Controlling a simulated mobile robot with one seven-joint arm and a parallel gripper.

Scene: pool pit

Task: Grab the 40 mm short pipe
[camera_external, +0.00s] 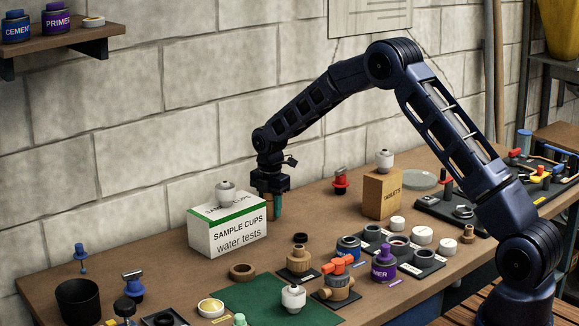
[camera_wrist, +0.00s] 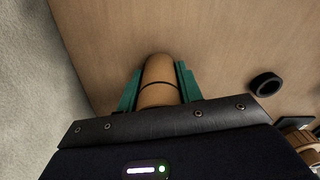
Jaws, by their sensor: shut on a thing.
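My gripper (camera_external: 275,207) hangs down over the bench, just right of the sample cups box. Its teal fingers are closed on both sides of a tan, round short pipe (camera_wrist: 159,80), seen between them in the wrist view. The pipe's near part is hidden by the gripper body. In the external view the fingers mostly hide it. No size marking is readable on it. I cannot tell whether its lower end touches the bench.
The sample cups box (camera_external: 228,235) with a white fitting on top stands close left. A black ring (camera_external: 300,238) lies to the right, also in the wrist view (camera_wrist: 266,86). Tan fittings (camera_external: 298,260) and a green mat (camera_external: 262,302) are in front. The tablets box (camera_external: 382,195) stands right.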

